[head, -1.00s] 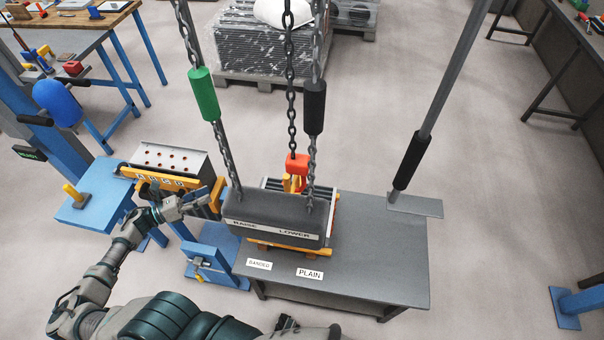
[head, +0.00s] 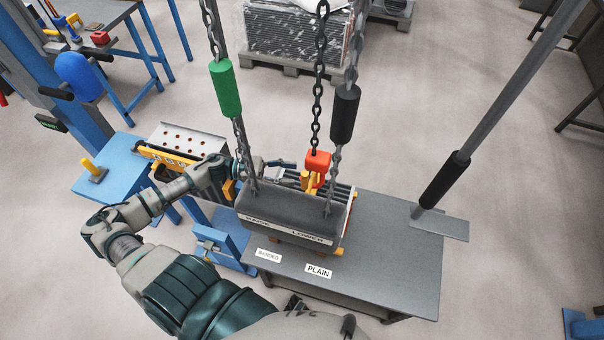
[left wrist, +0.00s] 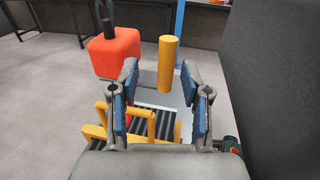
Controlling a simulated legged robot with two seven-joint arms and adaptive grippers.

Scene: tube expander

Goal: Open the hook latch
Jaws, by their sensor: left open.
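A red hook block (head: 317,161) hangs on a chain above the table, with a yellow hook part (head: 312,181) below it. The red block also shows at upper left in the left wrist view (left wrist: 115,54). My left gripper (head: 290,171) is open, just left of the hook block, behind the grey control box. In the left wrist view its blue-padded fingers (left wrist: 164,101) are apart. A yellow upright cylinder (left wrist: 167,66) shows between and beyond them, not visibly touched. Yellow bars (left wrist: 108,125) show below left. I cannot tell which yellow part is the latch. My right gripper is not seen.
The grey control box (head: 290,215) marked RAISE and LOWER hangs close in front of my left gripper. Chains with a green grip (head: 226,88) and a black grip (head: 344,113) hang nearby.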

